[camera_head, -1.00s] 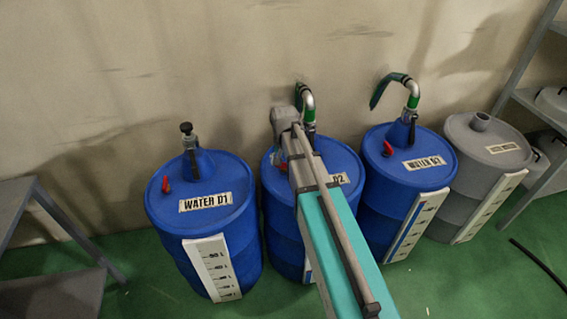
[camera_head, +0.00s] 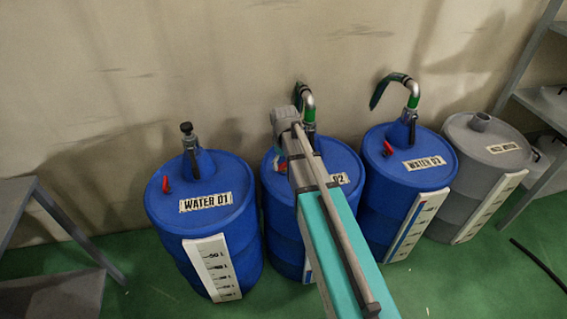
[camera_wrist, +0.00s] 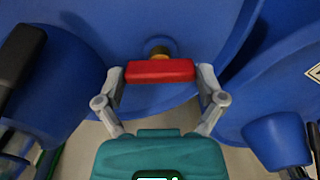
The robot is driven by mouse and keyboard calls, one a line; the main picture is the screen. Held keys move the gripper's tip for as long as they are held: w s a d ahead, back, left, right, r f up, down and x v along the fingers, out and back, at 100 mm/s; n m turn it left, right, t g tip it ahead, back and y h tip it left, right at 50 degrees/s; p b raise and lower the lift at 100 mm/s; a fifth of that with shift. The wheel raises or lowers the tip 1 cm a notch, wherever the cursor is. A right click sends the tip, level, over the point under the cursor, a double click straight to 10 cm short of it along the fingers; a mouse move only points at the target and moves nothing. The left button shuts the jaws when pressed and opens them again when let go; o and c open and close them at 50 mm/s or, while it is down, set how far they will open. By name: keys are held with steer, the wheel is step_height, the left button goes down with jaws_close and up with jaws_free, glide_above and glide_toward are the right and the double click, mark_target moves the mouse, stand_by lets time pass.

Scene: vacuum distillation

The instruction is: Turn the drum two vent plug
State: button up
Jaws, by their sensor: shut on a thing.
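Drum two (camera_head: 335,164) is a blue drum whose label ends in "02". It stands second from the left in the head view, and my arm covers much of its top. In the wrist view its vent plug (camera_wrist: 160,71) shows as a red bar handle on a brass stem, against a blue drum surface. My gripper (camera_wrist: 160,73) is shut on the red handle, with one finger at each end of it. In the head view a little red of the plug shows beside my wrist.
Blue drum 01 (camera_head: 190,225) stands at left with its own red plug (camera_head: 166,185). Blue drum 03 (camera_head: 400,190) and a grey drum (camera_head: 465,160) stand at right. Curved pump pipes (camera_head: 412,95) rise from drums two and three. A wall is close behind.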

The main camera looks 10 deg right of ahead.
steer(key=shift+n, duration=0.4)
steer(key=o, duration=0.8)
steer(key=shift+m, duration=0.4)
